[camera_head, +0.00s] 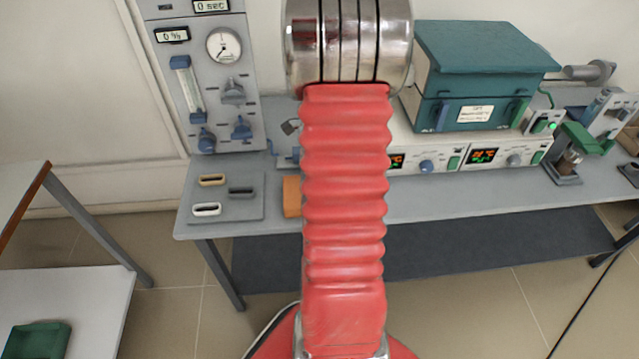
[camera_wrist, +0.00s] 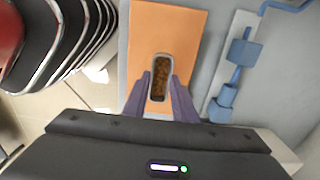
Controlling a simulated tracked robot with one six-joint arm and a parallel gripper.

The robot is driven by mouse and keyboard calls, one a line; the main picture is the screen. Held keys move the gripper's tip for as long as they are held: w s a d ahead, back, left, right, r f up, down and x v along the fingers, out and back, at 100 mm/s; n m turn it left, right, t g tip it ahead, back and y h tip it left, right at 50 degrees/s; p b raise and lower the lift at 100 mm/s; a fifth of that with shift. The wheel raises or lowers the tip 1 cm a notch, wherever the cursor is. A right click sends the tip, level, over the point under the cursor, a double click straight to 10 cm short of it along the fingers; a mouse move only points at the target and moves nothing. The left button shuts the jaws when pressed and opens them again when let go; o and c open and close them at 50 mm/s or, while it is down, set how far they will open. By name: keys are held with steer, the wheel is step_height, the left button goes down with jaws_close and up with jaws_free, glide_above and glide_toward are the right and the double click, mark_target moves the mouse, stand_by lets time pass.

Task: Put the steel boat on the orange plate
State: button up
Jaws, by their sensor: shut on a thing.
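The steel boat (camera_wrist: 162,68) is a small, long grey tray with a rounded rim and brown grains inside. In the wrist view it is between the purple fingers of my gripper (camera_wrist: 160,88), which are shut on its near part. The boat appears over the orange plate (camera_wrist: 180,28), well inside its outline; I cannot tell whether it touches the plate. In the head view a strip of the orange plate (camera_head: 292,196) shows on the bench, and my red arm hides the rest, the gripper and the boat.
A grey tray (camera_head: 250,212) with tan, dark grey and white boats lies left of the plate. A gauge panel (camera_head: 221,85) stands behind it. A teal furnace (camera_head: 478,70) stands to the right. In the wrist view, blue fittings (camera_wrist: 232,70) stand close right of the plate.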

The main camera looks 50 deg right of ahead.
steer(key=shift+f, duration=1.85)
steer(key=shift+f, duration=0.1)
steer(key=o, duration=1)
steer(key=shift+o, duration=0.2)
step_height(320, 180, up, 12)
